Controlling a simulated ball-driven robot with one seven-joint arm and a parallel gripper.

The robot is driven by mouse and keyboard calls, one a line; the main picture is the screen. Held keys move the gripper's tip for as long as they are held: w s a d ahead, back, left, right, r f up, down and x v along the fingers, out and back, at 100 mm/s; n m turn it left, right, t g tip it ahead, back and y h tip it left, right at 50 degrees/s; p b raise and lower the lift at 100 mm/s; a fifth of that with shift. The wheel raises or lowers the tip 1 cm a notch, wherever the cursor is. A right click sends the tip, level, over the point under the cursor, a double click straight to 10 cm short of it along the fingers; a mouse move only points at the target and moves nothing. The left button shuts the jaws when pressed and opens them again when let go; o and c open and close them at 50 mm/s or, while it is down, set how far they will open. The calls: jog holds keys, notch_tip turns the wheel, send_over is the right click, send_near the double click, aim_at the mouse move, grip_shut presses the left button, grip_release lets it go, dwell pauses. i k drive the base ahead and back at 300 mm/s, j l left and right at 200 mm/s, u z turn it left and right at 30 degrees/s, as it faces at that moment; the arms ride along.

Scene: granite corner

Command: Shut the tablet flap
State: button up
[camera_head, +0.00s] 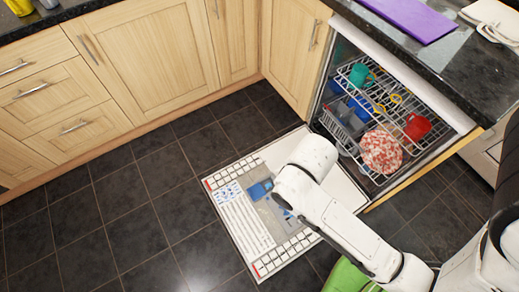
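The dishwasher door (240,220) lies folded down over the floor tiles, its white inner face up. A grey panel with a small blue part (260,189) is near its middle. This blue part may be the tablet flap; I cannot tell its exact position. More blue shows at the edge of my arm, which covers part of the panel. My white arm reaches in from the lower right over the door, and its last visible links are above the panel. My gripper cannot be made out; the arm appears to hide it.
The open dishwasher holds a wire rack (409,101) with a teal cup (359,75), a red cup (417,127) and a red-and-white patterned bowl (381,151). Wooden cabinets (140,55) line the back. A dark counter is at upper right. Floor left of the door is clear. A green object (349,277) is at the bottom.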

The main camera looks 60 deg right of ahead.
aim_at(255, 191)
jog(key=k+l+z, duration=0.15)
jog(key=k, duration=0.25)
jog(key=k+l+z, duration=0.15)
jog(key=k, duration=0.3)
